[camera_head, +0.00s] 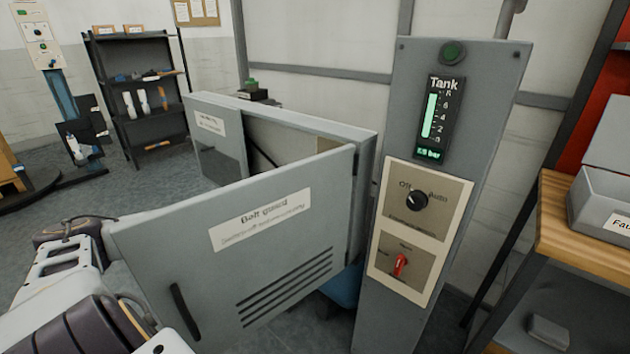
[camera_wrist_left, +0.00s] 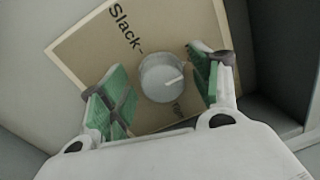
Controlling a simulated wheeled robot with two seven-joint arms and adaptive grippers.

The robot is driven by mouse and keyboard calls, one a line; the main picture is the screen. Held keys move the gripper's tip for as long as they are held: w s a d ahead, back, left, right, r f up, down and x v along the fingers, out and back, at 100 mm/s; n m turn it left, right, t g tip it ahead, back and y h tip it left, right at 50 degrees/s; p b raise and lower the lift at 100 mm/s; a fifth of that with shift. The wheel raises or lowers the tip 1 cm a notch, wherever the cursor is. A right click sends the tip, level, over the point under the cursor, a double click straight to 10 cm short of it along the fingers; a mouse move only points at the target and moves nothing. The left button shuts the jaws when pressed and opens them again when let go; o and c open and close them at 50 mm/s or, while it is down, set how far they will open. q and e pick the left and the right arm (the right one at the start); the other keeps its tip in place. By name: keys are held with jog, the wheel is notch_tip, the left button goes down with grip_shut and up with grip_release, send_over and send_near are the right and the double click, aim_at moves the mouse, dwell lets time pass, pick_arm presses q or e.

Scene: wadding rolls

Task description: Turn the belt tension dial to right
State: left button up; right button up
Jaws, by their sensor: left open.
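In the left wrist view, the belt tension dial (camera_wrist_left: 158,88) is a round grey knob on a beige plate (camera_wrist_left: 85,52). "Slack-" is printed on the plate, and a pale pointer line on the knob points to the picture's right. My left gripper (camera_wrist_left: 163,84) is open, with one green-padded finger on each side of the knob. I cannot tell whether the pads touch it. In the head view, my left arm comes in at the lower left and passes behind the open belt guard door (camera_head: 262,218). The dial and left gripper are hidden there. My right gripper is not in view.
The guard box (camera_head: 285,120) stands behind its door. A grey control post (camera_head: 455,130) with an Off/Auto knob (camera_head: 416,201) and a red switch (camera_head: 400,266) stands to the right. A wooden-topped bench (camera_head: 575,235) is at far right, a dark shelf (camera_head: 140,55) at back left.

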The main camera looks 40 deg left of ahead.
pick_arm(q)
jog(key=shift+s+a+f, duration=0.15)
jog(key=shift+s, duration=0.6)
jog(key=shift+s, duration=0.8)
jog(key=shift+s, duration=0.85)
jog(key=s, duration=0.7)
jog(key=shift+a+f, duration=0.25)
jog(key=shift+a, duration=0.05)
dwell(0.5)
jog(key=shift+s, duration=0.1)
dwell(0.7)
